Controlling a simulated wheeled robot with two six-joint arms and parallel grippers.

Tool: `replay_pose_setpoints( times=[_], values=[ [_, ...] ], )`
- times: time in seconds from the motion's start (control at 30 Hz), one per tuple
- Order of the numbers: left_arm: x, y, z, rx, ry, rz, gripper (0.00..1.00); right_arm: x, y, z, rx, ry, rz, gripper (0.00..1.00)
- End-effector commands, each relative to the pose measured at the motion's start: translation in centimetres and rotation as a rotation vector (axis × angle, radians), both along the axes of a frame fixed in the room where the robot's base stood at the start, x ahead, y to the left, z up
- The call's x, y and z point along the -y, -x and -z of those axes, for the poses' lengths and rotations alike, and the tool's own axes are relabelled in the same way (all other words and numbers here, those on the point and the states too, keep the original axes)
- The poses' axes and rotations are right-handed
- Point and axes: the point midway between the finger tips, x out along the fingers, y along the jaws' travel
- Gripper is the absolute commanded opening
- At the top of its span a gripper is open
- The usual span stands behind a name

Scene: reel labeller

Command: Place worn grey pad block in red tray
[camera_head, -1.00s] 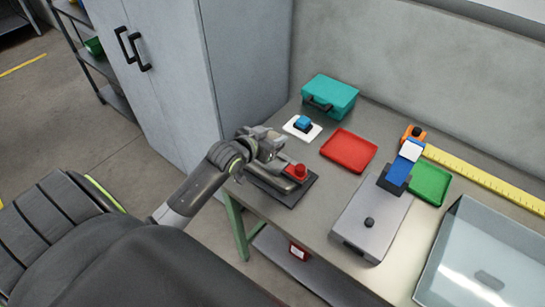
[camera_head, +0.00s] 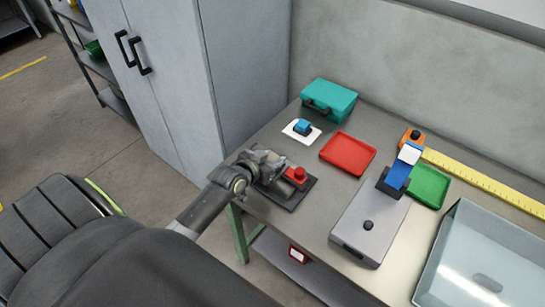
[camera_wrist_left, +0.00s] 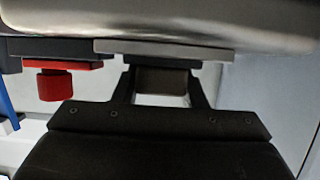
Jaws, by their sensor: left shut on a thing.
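My left gripper (camera_head: 268,168) is at the left end of a device on a dark base plate (camera_head: 291,200) with a red knob (camera_head: 295,174). In the left wrist view its dark fingers (camera_wrist_left: 164,82) are shut on a small grey-brown block (camera_wrist_left: 163,80), which looks like the worn grey pad block. The block is just below a flat grey plate (camera_wrist_left: 165,46); I cannot tell whether they touch. The arm hides the block in the head view. The red tray (camera_head: 348,153) lies flat and empty on the table, right of the gripper. My right gripper is not in view.
A blue block on a white pad (camera_head: 301,130) and a teal case (camera_head: 329,98) stand behind the device. A grey machine with a blue arm (camera_head: 370,222), a green tray (camera_head: 430,186) and a large clear-lidded bin (camera_head: 490,258) are to the right. A cabinet (camera_head: 170,70) stands left.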

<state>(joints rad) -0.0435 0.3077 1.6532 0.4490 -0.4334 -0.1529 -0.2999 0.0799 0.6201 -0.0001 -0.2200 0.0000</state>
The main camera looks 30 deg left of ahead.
Motion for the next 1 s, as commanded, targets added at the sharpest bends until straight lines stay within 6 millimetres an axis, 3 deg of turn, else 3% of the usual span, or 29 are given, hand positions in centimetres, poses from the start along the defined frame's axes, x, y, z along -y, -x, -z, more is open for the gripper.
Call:
replay_pose_setpoints(
  times=[0.03, 0.07, 0.2, 0.63, 1.0],
  values=[
    [0.0, 0.0, 0.3, 0.001, 0.000, 0.000, 0.14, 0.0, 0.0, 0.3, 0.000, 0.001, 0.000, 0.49],
    [0.0, 0.0, 0.2, 0.000, 0.000, 0.000, 0.42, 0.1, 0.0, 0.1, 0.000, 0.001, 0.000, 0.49],
    [0.0, 0.0, 0.2, 0.000, 0.000, 0.000, 0.60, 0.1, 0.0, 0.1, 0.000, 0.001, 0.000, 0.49],
    [-0.1, 0.6, 0.0, -0.001, -0.002, 0.001, 0.60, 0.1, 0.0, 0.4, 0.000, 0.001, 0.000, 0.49],
    [-1.3, 6.0, -1.7, -0.002, -0.004, 0.002, 0.60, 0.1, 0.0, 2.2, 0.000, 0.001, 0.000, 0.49]
  ],
)
